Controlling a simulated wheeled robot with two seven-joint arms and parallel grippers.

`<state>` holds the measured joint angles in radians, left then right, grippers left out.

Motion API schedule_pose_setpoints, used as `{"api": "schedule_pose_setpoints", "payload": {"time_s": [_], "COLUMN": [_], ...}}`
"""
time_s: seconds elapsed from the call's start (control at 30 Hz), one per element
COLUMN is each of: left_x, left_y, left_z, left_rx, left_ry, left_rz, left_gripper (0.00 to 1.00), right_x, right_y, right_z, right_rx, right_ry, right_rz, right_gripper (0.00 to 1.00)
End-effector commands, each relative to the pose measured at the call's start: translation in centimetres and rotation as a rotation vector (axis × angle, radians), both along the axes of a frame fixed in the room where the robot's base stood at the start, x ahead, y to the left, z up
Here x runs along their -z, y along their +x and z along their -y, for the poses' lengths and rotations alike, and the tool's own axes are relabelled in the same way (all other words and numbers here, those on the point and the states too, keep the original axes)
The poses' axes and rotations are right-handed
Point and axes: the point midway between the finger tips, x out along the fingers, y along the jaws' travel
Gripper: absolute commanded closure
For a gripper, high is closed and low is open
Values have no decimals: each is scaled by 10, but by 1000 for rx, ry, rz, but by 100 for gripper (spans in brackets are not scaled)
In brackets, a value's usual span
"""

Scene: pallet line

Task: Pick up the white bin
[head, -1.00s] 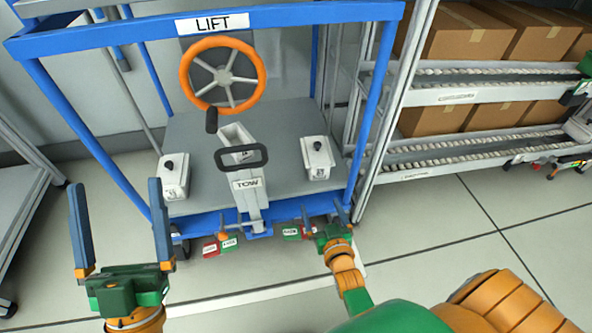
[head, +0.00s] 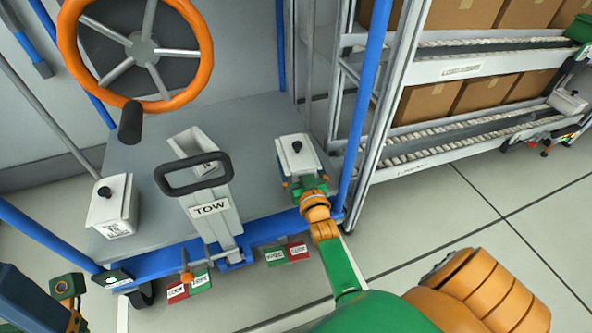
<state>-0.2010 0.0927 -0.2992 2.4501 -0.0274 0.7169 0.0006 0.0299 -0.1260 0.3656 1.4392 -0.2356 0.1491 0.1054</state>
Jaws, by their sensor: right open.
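An open-topped white bin (head: 194,144) shows in the middle of the blue cart's grey deck, partly behind the black tow handle. Two white boxes with black knobs also stand on the deck, one at the left (head: 113,210) and one at the right (head: 296,155). My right gripper (head: 304,183) is open at the near face of the right box, overlapping its lower part; I cannot tell whether it touches. My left gripper (head: 45,300) is cut off at the lower left corner, and its opening cannot be read.
The cart has an orange wheel (head: 140,48), a TOW post (head: 211,208) with a black handle, and blue posts. Red and green pedals (head: 190,285) sit low at its front edge. A roller rack (head: 440,135) with cardboard boxes stands at the right.

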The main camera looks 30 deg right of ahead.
Motion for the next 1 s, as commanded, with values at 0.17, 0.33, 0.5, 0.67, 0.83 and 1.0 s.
{"api": "schedule_pose_setpoints", "payload": {"time_s": [0.17,0.33,0.5,0.67,0.83,1.0], "left_x": [0,0,0,0,0,-3], "left_y": [-1,-1,-1,-1,-1,0], "left_z": [-1,-1,-1,-1,-1,0], "left_rx": [3,3,3,3,3,0], "left_ry": [-6,-6,-6,-6,-6,0], "left_rz": [16,15,14,14,14,-4], "left_gripper": [0,0,0,0,0,0], "right_x": [-1,-1,-1,-1,-2,-10], "right_y": [6,6,6,6,6,6], "right_z": [2,2,2,2,2,2], "right_rx": [0,0,0,0,-1,-1], "right_ry": [0,-1,0,-1,-1,-1], "right_rz": [-1,-1,-1,-1,3,3], "right_gripper": [0,22,68,100,100,100]}}
